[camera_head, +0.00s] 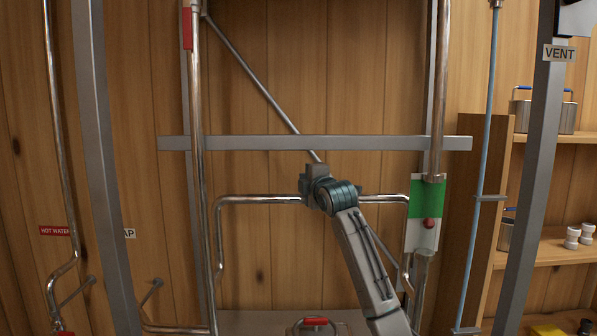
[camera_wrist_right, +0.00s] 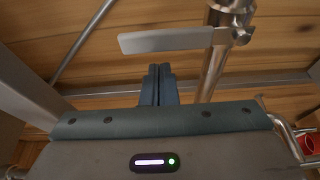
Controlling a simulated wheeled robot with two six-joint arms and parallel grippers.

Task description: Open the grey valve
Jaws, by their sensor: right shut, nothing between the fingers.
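The grey valve shows in the right wrist view as a flat grey lever handle (camera_wrist_right: 170,39) on a shiny metal valve body (camera_wrist_right: 231,18). The lever lies roughly crosswise to the pipe (camera_wrist_right: 213,72) below the body. My right gripper (camera_wrist_right: 158,72) is shut and empty. Its fingertips are just below the lever in the picture, apparently apart from it. In the head view my right gripper (camera_head: 316,172) is in front of the horizontal steel pipe (camera_head: 258,199). I cannot make out the grey lever there; the gripper may hide it. My left gripper is not in view.
A red handle (camera_head: 316,321) is low in the middle. A green-and-white panel (camera_head: 425,205) with a red knob stands right of the arm. Shelves (camera_head: 550,252) are at the right.

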